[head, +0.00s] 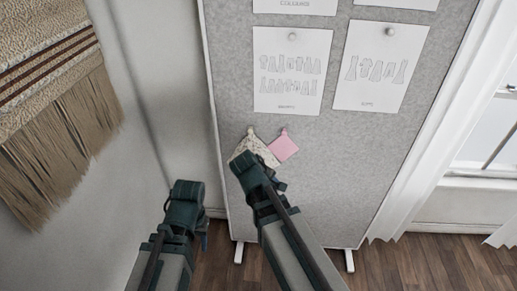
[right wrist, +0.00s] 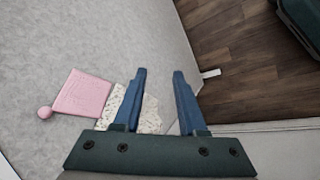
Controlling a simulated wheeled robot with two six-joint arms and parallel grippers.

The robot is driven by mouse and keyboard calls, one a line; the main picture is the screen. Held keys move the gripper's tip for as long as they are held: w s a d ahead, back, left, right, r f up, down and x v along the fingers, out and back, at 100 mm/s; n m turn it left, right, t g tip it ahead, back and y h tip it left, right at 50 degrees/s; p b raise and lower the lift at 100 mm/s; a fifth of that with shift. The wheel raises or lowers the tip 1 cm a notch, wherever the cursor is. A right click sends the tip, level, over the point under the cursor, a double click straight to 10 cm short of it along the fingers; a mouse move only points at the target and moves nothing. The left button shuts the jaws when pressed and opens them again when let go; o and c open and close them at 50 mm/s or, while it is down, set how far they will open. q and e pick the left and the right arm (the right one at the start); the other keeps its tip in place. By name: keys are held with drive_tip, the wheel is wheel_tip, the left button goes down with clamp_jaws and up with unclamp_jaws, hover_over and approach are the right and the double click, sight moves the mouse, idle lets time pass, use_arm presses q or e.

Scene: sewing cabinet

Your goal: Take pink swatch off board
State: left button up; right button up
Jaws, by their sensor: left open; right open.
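The pink swatch (head: 284,147) hangs on the grey pin board (head: 312,190) from a pink round-headed pin, below the paper sheets. In the right wrist view the pink swatch (right wrist: 83,95) lies left of my fingers, flat by the board. A cream patterned swatch (head: 250,146) hangs just left of it, partly hidden by my right gripper (head: 262,167). My right gripper (right wrist: 159,75) is open; its blue fingers are over the patterned swatch's side, apart from the pink one. My left gripper (head: 187,192) is open, lower left of the board, with nothing seen in it.
Pinned paper sheets (head: 292,95) fill the board's upper part. A fringed woven hanging (head: 55,85) is on the wall at left. A window with white trim (head: 445,110) is at right. The wood floor (head: 425,262) and the board's white feet (head: 349,262) show below.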

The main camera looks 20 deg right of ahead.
drive_tip(key=w+a+r+n+t+h, duration=0.2)
drive_tip(key=w+r+n+t+h, duration=0.3)
drive_tip(key=w+r+n, duration=0.3)
wheel_tip(320, 180, up, 4)
drive_tip(key=n+t, duration=0.1)
drive_tip(key=n, duration=0.2)
drive_tip(key=shift+w+a+h, duration=0.15)
drive_tip(key=shift+w+h, duration=0.2)
drive_tip(key=shift+h, duration=0.05)
use_arm(q)
drive_tip(key=shift+f, duration=0.1)
